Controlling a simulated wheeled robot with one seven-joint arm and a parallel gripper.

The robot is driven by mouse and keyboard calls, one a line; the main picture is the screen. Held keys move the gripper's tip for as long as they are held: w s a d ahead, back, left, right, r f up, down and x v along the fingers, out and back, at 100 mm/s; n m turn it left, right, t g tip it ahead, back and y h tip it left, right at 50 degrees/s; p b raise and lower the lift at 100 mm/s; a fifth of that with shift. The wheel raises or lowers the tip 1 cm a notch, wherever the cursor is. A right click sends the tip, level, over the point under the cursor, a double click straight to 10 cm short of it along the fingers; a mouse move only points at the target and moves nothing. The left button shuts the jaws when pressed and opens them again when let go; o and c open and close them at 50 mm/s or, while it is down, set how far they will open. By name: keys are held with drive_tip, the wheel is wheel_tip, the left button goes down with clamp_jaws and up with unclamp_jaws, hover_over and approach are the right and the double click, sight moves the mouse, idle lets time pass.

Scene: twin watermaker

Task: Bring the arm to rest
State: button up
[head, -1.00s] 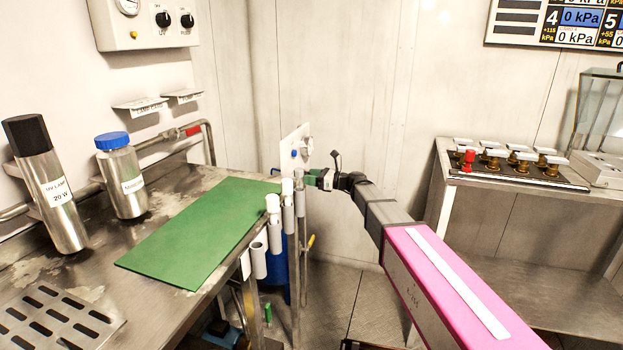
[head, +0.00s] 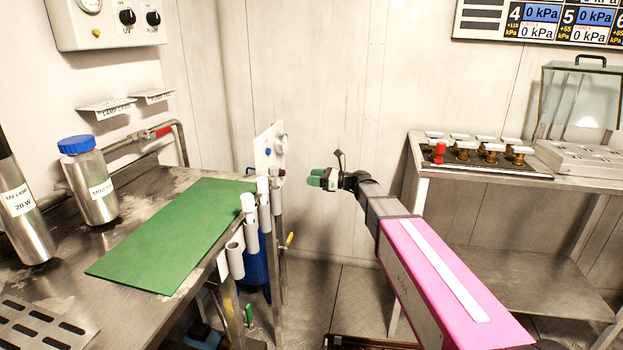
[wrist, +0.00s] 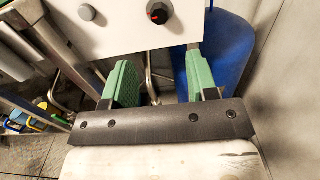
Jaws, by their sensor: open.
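My gripper (head: 314,179) has green fingers and stands at the end of my outstretched pink and grey arm, in free air right of the steel bench. In the wrist view the two green fingers (wrist: 160,82) are apart with nothing between them. Beyond them is a white panel (wrist: 125,25) with a dark knob with a red mark (wrist: 158,12) and a grey button. In the head view this panel (head: 269,150) stands at the bench's right end, left of my gripper, with a gap between them.
The steel bench (head: 150,195) carries a green mat (head: 170,235), a blue-capped bottle (head: 88,180) and a UV lamp cylinder (head: 22,210). White tubes (head: 250,222) hang at its edge. A blue drum (wrist: 225,60) stands below. A side table (head: 500,180) holds several valves (head: 475,150).

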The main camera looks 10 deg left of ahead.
drive_tip(key=s+d+f+n+h, duration=0.9)
drive_tip(key=s+d+f, duration=0.3)
drive_tip(key=d+f, duration=0.35)
drive_tip(key=s+d+f+n+h, duration=0.4)
drive_tip(key=s+d+n, duration=0.1)
drive_tip(key=d, duration=0.4)
drive_tip(key=s+d+f+n+g+h, duration=0.1)
drive_tip(key=s+d+f+n+h, duration=0.2)
drive_tip(key=s+d+n+h, duration=0.2)
drive_tip(key=s+d, duration=0.2)
drive_tip(key=d, duration=0.2)
drive_tip(key=shift+d+f, duration=0.15)
drive_tip(key=shift+f, duration=0.25)
